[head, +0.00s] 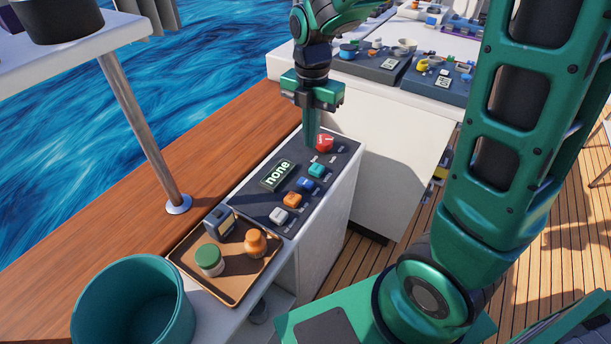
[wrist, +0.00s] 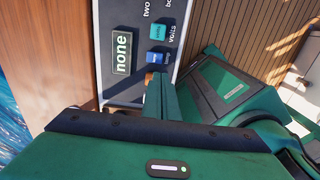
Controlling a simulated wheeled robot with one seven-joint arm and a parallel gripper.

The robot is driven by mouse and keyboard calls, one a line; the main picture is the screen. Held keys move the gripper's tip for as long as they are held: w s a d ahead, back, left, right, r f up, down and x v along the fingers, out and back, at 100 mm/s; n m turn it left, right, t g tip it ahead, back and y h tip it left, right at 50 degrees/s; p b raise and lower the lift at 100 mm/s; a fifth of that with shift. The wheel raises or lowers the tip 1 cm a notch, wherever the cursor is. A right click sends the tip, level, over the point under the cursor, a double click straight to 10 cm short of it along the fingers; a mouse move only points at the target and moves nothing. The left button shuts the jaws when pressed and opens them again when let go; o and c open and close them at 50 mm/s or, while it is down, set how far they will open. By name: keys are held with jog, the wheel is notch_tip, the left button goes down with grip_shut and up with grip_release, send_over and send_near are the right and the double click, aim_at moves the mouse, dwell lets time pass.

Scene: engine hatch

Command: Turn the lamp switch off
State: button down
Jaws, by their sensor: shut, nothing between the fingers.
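A dark control panel (head: 268,212) on a white cabinet holds a row of coloured controls: red (head: 324,144), teal (head: 316,170), blue (head: 305,183), orange (head: 292,200) and white (head: 279,215). The labels are too small in the head view to tell which control is the lamp switch. My gripper (head: 311,143) is shut and empty, pointing down at the panel's far end, just left of the red control. In the wrist view its fingers (wrist: 158,92) overlap the panel near the blue control (wrist: 158,57), below the teal one (wrist: 158,32) by "volts".
A tray (head: 187,268) with a green-lidded jar (head: 209,260) and an orange bottle (head: 255,243) sits at the panel's near end. A teal bucket (head: 130,305) is nearer. A metal post (head: 145,130) stands left. More panels (head: 371,66) lie on the back counter.

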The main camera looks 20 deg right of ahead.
aim_at(310, 184)
notch_tip(310, 184, down, 14)
jog(key=shift+r, duration=0.15)
dwell(0.4)
